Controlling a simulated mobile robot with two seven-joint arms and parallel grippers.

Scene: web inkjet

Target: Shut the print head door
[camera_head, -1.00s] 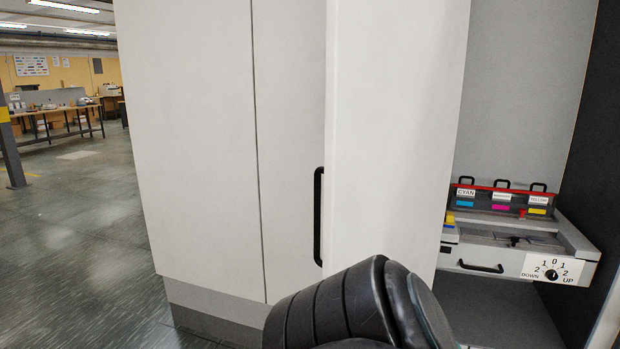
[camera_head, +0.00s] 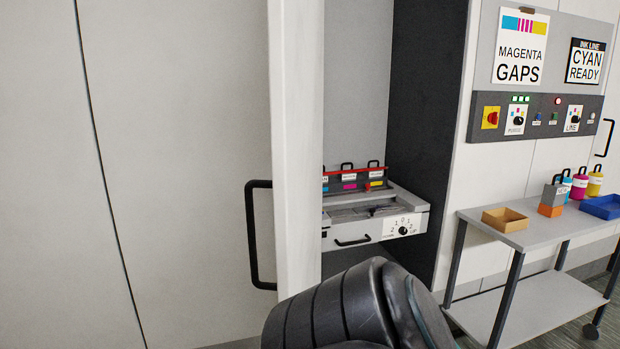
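The print head door (camera_head: 297,140) is a tall white panel seen nearly edge-on, standing open at the left of the print head bay. A black bar handle (camera_head: 250,235) shows at its left side. Inside the bay the print head drawer (camera_head: 375,225) carries cyan, magenta and yellow labelled units under a red bar, and a dial marked up and down. The door's edge hides the left part of the bay. A black segmented arm link of mine rises at the bottom centre. Neither gripper is in view.
Right of the bay is a control panel (camera_head: 535,117) with buttons and dials under two signs. Below it a grey cart (camera_head: 545,229) holds a cardboard tray (camera_head: 505,220), a blue tray (camera_head: 602,207) and ink bottles. White cabinet panels (camera_head: 170,170) fill the left.

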